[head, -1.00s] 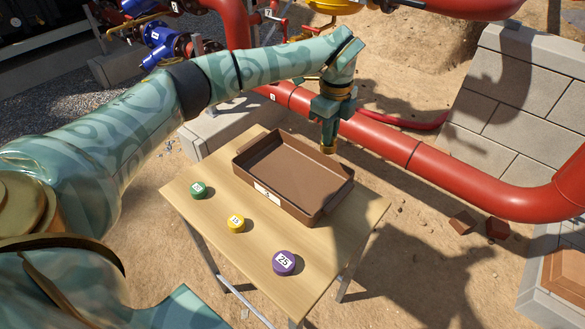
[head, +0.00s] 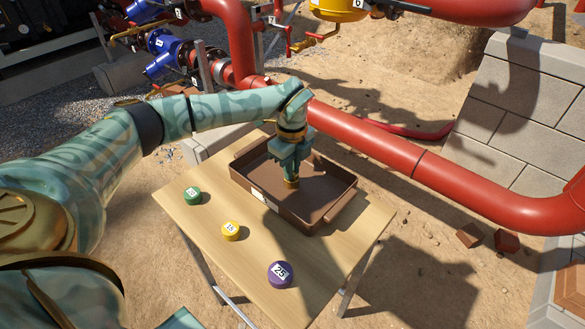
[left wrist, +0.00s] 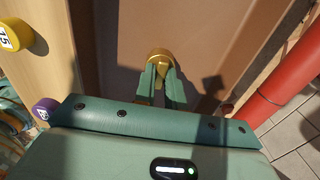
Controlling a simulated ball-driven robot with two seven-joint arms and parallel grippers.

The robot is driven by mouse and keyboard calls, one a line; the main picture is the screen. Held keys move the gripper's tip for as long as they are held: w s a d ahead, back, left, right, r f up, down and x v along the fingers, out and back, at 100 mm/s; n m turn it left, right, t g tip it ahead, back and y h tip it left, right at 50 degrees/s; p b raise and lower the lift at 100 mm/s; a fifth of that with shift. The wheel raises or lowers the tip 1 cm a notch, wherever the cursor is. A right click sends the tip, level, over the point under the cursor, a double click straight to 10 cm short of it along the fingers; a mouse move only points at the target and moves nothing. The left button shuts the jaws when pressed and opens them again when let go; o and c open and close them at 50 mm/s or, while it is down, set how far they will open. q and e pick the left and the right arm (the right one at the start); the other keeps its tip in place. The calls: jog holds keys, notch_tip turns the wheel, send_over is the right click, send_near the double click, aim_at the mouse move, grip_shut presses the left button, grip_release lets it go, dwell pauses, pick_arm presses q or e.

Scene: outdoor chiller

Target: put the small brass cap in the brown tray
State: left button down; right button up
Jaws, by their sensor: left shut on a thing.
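The small brass cap (head: 291,182) is between the fingertips of my left gripper (head: 288,172), which is shut on it. In the left wrist view the cap (left wrist: 160,56) shows as a gold round piece at the tips of the green fingers (left wrist: 161,78). The brown tray (head: 330,213) stands on the wooden table. The gripper points down over the inside of the tray, with the cap low over or at its floor; I cannot tell if it touches. My right gripper is not in view.
On the table (head: 235,267) in front of the tray stand a green cap (head: 193,196), a yellow cap (head: 231,231) and a purple cap (head: 280,274). A large red pipe (head: 400,160) runs behind the table. A block wall (head: 520,100) stands at the right.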

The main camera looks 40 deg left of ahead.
pick_arm(q)
jog(key=c, duration=1.5)
grip_release()
jog(key=shift+o, duration=0.2)
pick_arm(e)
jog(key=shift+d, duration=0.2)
